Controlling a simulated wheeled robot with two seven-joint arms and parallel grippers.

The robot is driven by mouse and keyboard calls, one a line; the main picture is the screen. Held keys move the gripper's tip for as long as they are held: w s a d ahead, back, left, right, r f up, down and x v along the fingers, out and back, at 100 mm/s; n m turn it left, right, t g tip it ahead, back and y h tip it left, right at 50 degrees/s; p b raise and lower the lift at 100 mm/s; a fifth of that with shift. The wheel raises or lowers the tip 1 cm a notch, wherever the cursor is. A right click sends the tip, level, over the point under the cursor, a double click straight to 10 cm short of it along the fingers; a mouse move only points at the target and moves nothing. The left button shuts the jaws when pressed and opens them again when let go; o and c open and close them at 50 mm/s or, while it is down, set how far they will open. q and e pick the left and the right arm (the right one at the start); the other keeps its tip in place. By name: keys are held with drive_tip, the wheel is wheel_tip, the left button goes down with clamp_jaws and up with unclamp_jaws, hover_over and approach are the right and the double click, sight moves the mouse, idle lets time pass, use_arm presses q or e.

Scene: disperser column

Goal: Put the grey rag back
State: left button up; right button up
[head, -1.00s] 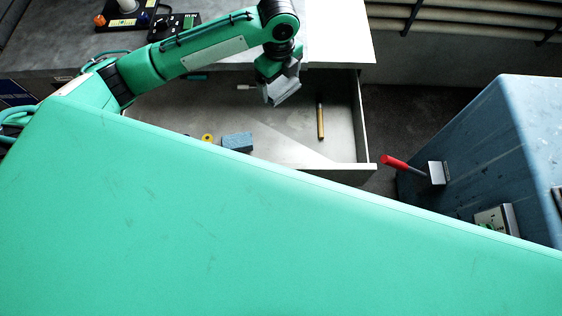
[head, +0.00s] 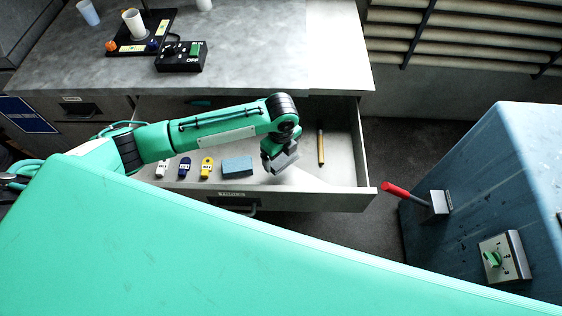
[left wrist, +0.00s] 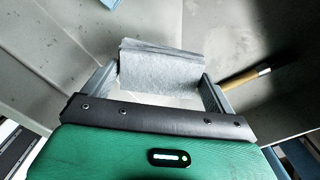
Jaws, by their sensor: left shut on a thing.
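My left gripper (head: 281,163) is over the open drawer and shut on the grey rag (left wrist: 158,65). In the left wrist view the rag hangs folded between the two fingers (left wrist: 160,80). In the head view only a small grey piece of it shows at the fingertips, above the front right part of the drawer. The open drawer (head: 357,165) holds a blue block (head: 237,166) to the left of the gripper and a tan rod (head: 321,147) to its right. I cannot tell whether the rag touches the drawer floor. My right gripper is not in view.
Small labelled tags, one yellow (head: 206,167), lie left of the blue block. The grey worktop (head: 270,50) behind carries a black switch box (head: 181,56) and a white cup (head: 133,22). A blue cabinet (head: 470,190) with a red lever (head: 398,190) stands right.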

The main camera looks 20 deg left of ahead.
sight(281, 164)
use_arm(q)
drive_tip(key=shift+f, duration=0.8)
wheel_tip(281, 164, down, 4)
drive_tip(key=shift+f, duration=0.1)
drive_tip(key=o, duration=0.8)
drive_tip(key=shift+f, duration=0.1)
drive_tip(key=shift+c, duration=0.2)
wheel_tip(281, 164, up, 12)
drive_tip(key=shift+r+b, duration=0.2)
drive_tip(key=shift+b, duration=0.4)
